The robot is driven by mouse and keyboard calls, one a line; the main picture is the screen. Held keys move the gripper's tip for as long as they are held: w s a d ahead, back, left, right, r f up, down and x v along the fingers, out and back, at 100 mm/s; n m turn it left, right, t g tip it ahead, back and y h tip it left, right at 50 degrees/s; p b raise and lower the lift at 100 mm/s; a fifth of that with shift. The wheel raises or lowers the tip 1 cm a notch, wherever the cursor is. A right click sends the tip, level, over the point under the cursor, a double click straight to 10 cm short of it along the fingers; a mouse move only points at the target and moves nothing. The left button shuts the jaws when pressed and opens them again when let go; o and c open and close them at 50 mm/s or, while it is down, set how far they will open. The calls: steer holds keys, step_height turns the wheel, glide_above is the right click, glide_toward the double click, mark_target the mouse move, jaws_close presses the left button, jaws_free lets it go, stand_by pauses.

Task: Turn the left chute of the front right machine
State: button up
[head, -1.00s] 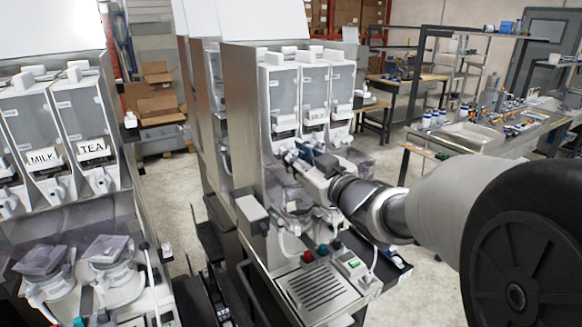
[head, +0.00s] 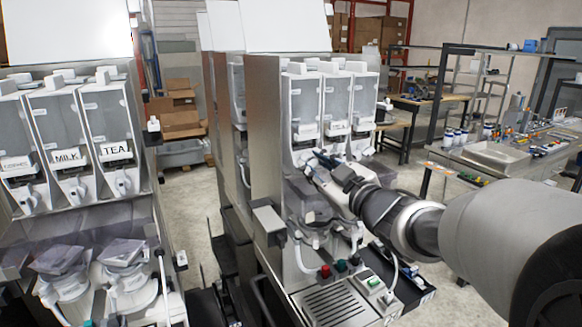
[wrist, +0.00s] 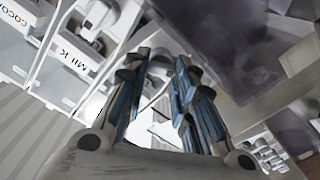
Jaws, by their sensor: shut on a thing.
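The front right machine (head: 266,140) is a steel cabinet with three clear-fronted canisters side by side. My gripper (head: 318,160) is at the front of this machine, below the left canister (head: 304,102). The left chute is mostly hidden by my gripper in the head view. In the wrist view, my gripper (wrist: 160,78) shows two blue-padded fingers close around a pale part that is largely covered; I cannot make out its turn angle. Labels reading MILK (wrist: 76,60) and partly COCO show beside the fingers.
Another machine (head: 75,150) with labelled canisters stands at the left. Below my gripper are a drip grille (head: 335,302) and coloured buttons. A workbench (head: 500,155) with small items is at the right. Open floor lies between machines and bench.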

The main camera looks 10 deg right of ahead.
steer(key=o, duration=0.8)
steer(key=v, duration=0.7)
steer(key=shift+s, duration=0.2)
steer(key=s+d+f+m+g+h, duration=0.55)
steer(key=s+f+m+h, duration=0.25)
steer(key=s, duration=0.3)
steer(key=s+a+f+g, duration=0.2)
steer(key=s+f, duration=0.1)
steer(key=s, duration=0.3)
steer(key=s+a+f+m+g+y, duration=0.1)
steer(key=s+a+f+g, duration=0.1)
steer(key=s, duration=0.3)
steer(key=s+a+f+g+y, duration=0.1)
steer(key=s+a+f+g, duration=0.2)
steer(key=s, duration=0.3)
steer(key=shift+s+a+f+m, duration=0.2)
steer(key=shift+a+f, duration=0.1)
steer(key=shift+f, duration=0.15)
steer(key=shift+s+a+f+m, duration=0.1)
steer(key=shift+a+f+m, duration=0.15)
steer(key=shift+f, duration=0.2)
